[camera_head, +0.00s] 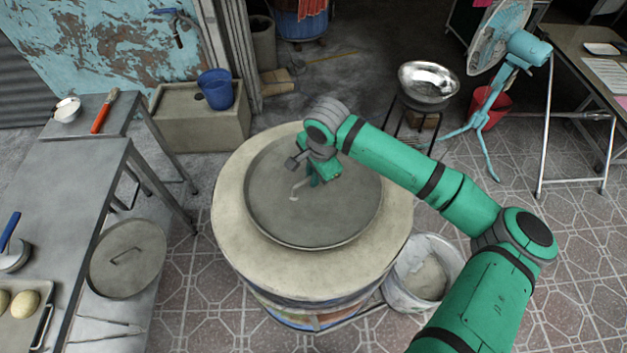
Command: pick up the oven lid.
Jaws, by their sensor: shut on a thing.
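The oven lid (318,220) is a round grey metal disc with a raised rim and a bar handle (295,190) near its middle. It is on top of the barrel oven (232,222), whose wide pale rim shows all around it. I cannot tell whether the lid rests on the oven or is slightly raised. My gripper (313,180) is over the middle of the lid, shut on the handle. The wrist above hides part of the fingers and the handle's far end.
Metal tables (60,190) stand at the left, with another round lid (127,258) on a low shelf. A white bucket (440,247) stands against the oven's right side. A metal bowl (428,84) on a stand and a teal fan (500,45) are behind, right.

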